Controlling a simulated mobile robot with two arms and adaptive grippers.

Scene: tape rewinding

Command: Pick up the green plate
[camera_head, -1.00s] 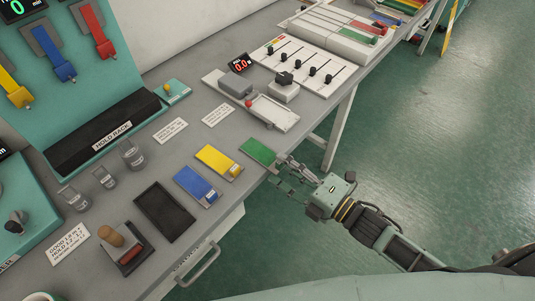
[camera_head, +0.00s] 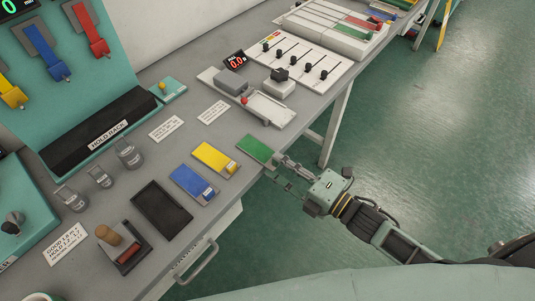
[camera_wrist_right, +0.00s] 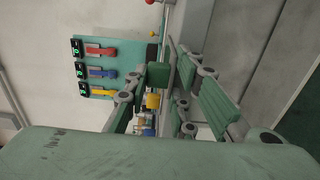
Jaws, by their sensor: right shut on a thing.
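The green plate (camera_head: 258,149) lies at the front edge of the grey workbench, to the right of the yellow plate (camera_head: 216,158). My right gripper (camera_head: 277,168) reaches in from the right at the bench edge and is shut on the near end of the green plate. In the right wrist view, the green plate (camera_wrist_right: 158,76) shows between the fingers of the right gripper (camera_wrist_right: 165,88). The plate appears still level with the bench top; I cannot tell whether it touches it. My left gripper is not in view.
A blue plate (camera_head: 194,184) and a black tray (camera_head: 162,209) lie further left along the bench edge. The floor on the right is clear.

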